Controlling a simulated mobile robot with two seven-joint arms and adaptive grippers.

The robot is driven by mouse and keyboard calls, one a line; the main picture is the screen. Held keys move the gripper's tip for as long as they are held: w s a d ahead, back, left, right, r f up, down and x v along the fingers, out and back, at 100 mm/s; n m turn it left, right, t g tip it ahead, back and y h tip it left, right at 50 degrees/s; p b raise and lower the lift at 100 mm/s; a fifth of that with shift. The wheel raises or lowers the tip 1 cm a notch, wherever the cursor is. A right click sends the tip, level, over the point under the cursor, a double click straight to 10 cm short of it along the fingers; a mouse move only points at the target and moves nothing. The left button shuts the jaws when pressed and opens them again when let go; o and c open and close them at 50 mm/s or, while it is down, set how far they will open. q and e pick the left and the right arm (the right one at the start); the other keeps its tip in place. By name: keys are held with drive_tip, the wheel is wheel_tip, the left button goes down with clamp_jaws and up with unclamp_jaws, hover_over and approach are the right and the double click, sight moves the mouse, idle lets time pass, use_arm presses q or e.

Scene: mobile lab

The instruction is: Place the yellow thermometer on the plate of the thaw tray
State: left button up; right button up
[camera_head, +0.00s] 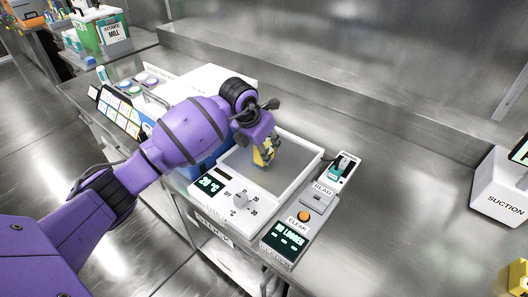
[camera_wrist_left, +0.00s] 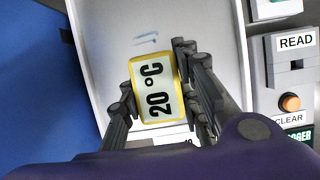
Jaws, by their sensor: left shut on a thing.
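The yellow thermometer (camera_head: 262,156) is between the fingers of my left gripper (camera_head: 266,152), over the grey plate of the thaw tray. In the left wrist view the thermometer (camera_wrist_left: 155,88) shows a yellow rim and a "20 °C" face, with the fingers of my left gripper (camera_wrist_left: 155,95) shut on its two sides. The thaw tray (camera_head: 310,160) has a white rim, a dial and a "20 °C" display. Its plate (camera_head: 290,158) is bare around the gripper. I cannot tell whether the thermometer touches the plate. My right gripper is out of view.
A logger (camera_head: 292,240) with READ and CLEAR buttons stands right of the tray. A blue box (camera_head: 205,160) is at its left, partly behind my arm. A white SUCTION unit (camera_head: 500,190) stands far right. The counter between is clear.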

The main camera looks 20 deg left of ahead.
use_arm(q)
drive_tip(key=shift+f, duration=0.95)
drive_tip(key=o, duration=1.2)
drive_tip(key=v, duration=1.2)
drive_tip(key=shift+a+r, duration=0.1)
drive_tip(key=shift+r, duration=0.05)
